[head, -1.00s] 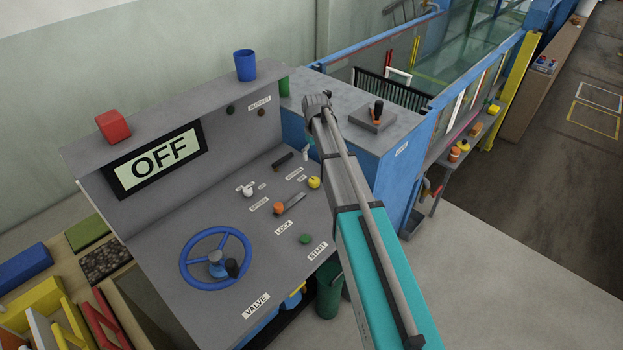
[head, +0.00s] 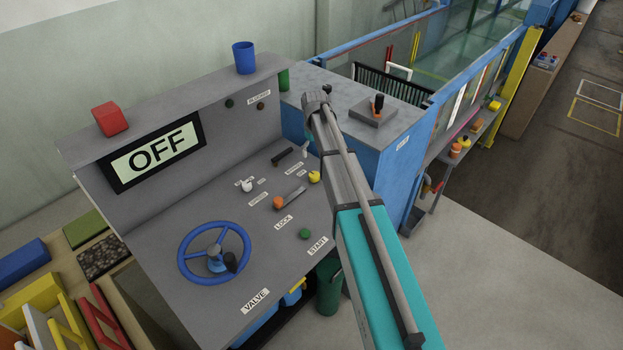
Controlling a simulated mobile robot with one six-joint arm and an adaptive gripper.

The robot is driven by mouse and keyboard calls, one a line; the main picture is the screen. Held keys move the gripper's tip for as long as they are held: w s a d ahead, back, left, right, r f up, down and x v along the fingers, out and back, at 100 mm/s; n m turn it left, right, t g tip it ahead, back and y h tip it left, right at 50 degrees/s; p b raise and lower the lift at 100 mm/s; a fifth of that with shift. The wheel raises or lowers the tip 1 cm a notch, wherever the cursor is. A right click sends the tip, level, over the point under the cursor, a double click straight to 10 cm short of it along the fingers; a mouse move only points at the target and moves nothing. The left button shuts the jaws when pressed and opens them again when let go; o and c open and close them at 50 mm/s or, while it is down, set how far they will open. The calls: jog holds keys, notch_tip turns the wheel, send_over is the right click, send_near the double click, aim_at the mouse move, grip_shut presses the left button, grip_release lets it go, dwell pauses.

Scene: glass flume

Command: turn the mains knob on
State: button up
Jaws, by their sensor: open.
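The sloping grey control desk (head: 165,300) fills the left and middle of the head view. Its display (head: 155,152) reads OFF. A white knob (head: 247,185) stands on the desk with small labels around it. I cannot read these labels, so I cannot tell for sure that it is the mains knob. My arm runs up from the bottom right across the desk's right edge, and its bent joint is above the desk's back right corner. My gripper does not show and is probably hidden behind the arm.
The desk also bears a blue valve wheel (head: 214,253), an orange-knobbed slider (head: 290,196), a yellow knob (head: 314,176), a green START button (head: 305,233) and a black handle (head: 282,156). A red block (head: 111,118) and blue cup (head: 244,57) stand on its top ledge.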

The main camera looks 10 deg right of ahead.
aim_at(314, 175)
jog(key=shift+f+b, duration=5.6)
jog(key=shift+f, duration=0.25)
